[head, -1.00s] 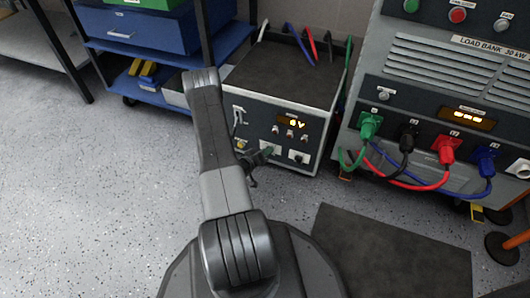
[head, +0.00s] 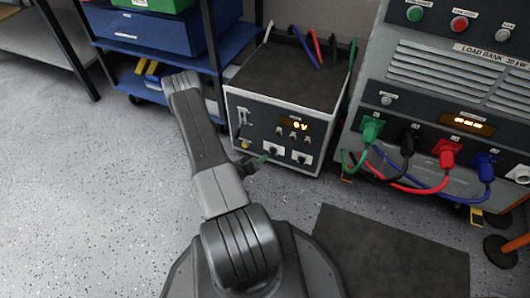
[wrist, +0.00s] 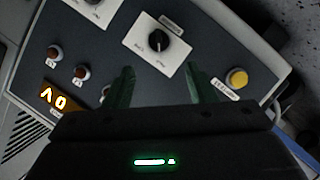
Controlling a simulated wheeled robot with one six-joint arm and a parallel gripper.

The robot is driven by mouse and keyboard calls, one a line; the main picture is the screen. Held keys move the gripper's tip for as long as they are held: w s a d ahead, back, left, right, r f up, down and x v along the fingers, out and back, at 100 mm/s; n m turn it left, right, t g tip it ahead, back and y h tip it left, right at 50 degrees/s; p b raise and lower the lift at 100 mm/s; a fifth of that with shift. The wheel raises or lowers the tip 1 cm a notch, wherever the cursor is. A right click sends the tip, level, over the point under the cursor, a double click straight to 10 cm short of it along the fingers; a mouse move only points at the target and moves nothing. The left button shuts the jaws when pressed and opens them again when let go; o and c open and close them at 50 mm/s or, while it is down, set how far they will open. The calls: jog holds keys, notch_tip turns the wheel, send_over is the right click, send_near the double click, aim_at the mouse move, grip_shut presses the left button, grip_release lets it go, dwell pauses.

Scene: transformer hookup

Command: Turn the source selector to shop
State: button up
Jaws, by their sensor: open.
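A grey power box (head: 262,125) with a dark front panel stands on the floor, showing in the head view. Its lower row has a yellow button (head: 246,144) and two black knobs on white plates, a left knob (head: 273,150) and a right knob (head: 301,158). In the wrist view the knob beside the yellow button (wrist: 237,77) is the near knob (wrist: 157,42); the other knob (wrist: 95,2) is cut off at the top. Labels are too blurred to tell which is the source selector. My gripper (wrist: 160,70) is open, its green fingers apart and empty, short of the near knob.
The load bank (head: 455,80) with coloured plugs and hanging cables stands at right. A blue cart (head: 180,88) is behind at left. An amber display reads 0V (head: 297,125). A dark mat (head: 390,255) lies on the floor; open floor is at left.

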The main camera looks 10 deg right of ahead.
aim_at(270, 152)
jog(key=p+v, duration=0.1)
jog(key=v, duration=0.4)
jog(key=shift+s+a+r, duration=0.1)
jog(key=shift+s+a, duration=0.2)
jog(key=b+x, duration=0.4)
jog(key=x, duration=1)
jog(key=shift+s, duration=0.1)
jog(key=shift+r, duration=0.1)
jog(key=shift+a, duration=0.1)
